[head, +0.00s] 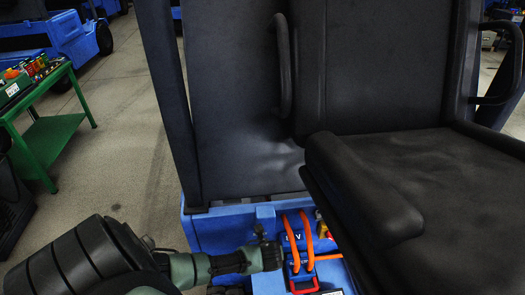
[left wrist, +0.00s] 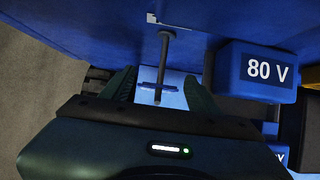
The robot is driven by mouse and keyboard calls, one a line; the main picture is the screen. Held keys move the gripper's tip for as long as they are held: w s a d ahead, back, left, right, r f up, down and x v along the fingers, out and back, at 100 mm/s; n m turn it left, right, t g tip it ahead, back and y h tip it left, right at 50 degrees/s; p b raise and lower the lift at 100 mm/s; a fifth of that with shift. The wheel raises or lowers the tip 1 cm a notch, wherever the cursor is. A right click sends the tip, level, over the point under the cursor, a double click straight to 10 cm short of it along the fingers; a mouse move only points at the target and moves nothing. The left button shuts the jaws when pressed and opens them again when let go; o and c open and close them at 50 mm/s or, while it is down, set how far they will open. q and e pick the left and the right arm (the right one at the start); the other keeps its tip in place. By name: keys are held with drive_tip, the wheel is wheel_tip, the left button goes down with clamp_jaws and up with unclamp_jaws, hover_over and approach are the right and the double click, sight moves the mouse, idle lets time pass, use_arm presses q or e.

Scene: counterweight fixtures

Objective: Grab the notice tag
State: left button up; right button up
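My left gripper (head: 272,256) reaches in from the lower left in the head view, beside the battery area of the blue vehicle. In the left wrist view its two dark green fingers (left wrist: 160,88) are apart. Between them is a thin grey peg (left wrist: 164,60) coming from a blue panel, with a small dark blue crosspiece (left wrist: 156,87) on it. A pale blue surface shows behind the peg, between the fingers. I cannot make out a clearly recognisable notice tag; whether the crosspiece or pale surface belongs to it, I cannot tell. My right gripper is not in view.
A blue block marked 80 V (left wrist: 255,72) is close to the right finger. Orange cables (head: 291,243) and a red handle (head: 303,288) lie right of the gripper. The black seat (head: 430,190) overhangs on the right. A green table (head: 50,145) stands at left; floor between is clear.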

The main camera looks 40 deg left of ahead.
use_arm(q)
clamp_jaws()
